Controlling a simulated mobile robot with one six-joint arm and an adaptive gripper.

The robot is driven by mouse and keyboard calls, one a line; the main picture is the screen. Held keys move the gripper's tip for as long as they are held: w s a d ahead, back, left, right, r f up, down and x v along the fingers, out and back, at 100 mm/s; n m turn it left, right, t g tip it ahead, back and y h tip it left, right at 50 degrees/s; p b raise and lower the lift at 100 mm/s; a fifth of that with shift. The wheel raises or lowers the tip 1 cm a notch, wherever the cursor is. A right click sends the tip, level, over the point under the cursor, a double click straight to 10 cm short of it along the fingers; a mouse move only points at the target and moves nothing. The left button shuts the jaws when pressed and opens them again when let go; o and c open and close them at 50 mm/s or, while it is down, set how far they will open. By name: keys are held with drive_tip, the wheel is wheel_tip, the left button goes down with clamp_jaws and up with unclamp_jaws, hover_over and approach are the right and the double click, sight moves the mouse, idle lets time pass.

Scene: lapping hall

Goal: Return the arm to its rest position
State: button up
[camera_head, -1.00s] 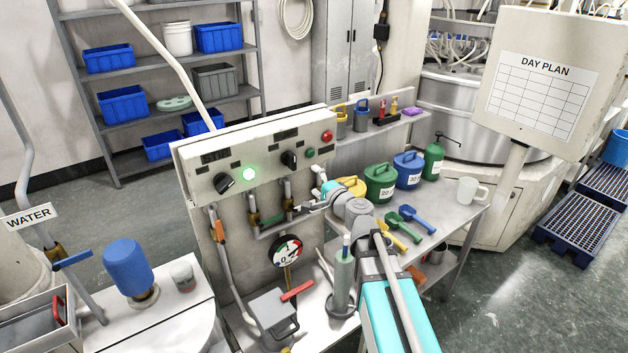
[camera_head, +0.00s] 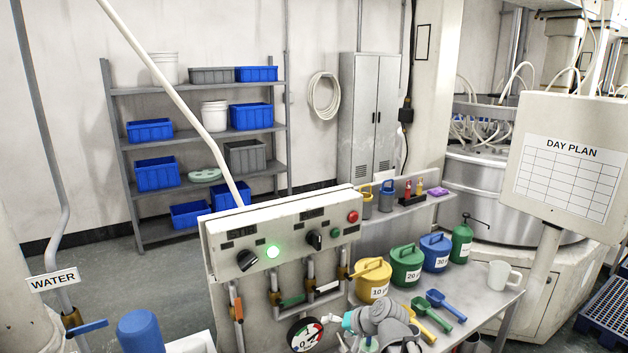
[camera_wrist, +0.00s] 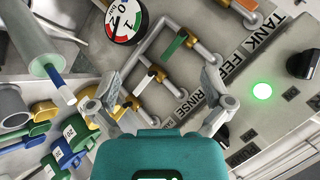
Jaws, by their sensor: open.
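My gripper (camera_wrist: 162,98) is open in the wrist view, its two grey fingers spread wide with nothing between them. It faces the control panel's pipes and stands apart from them. In the head view my arm is folded low at the bottom centre, in front of the panel (camera_head: 225,245); the fingers are hard to make out there. The panel carries a lit green lamp (camera_head: 273,252), dark knobs and pipes with an orange handle (camera_wrist: 246,17), a green handle (camera_wrist: 173,48) and a white handle (camera_wrist: 144,85).
A pressure gauge (camera_head: 304,334) is close to my arm. Yellow (camera_head: 373,282), green (camera_head: 406,266) and blue (camera_head: 435,253) cans, scoops and a white mug (camera_head: 503,275) crowd the bench to the right. A day plan board (camera_head: 570,175) stands at right. A blue container (camera_head: 140,332) is at lower left.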

drive_tip(key=s+d+f+n+g+h, duration=0.2)
drive_tip(key=s+d+f+g+h, duration=0.4)
drive_tip(key=s+d, duration=0.5)
drive_tip(key=shift+s+d+f+h+b, duration=0.15)
drive_tip(key=shift+s+f+h+b, duration=0.25)
drive_tip(key=shift+h, duration=0.4)
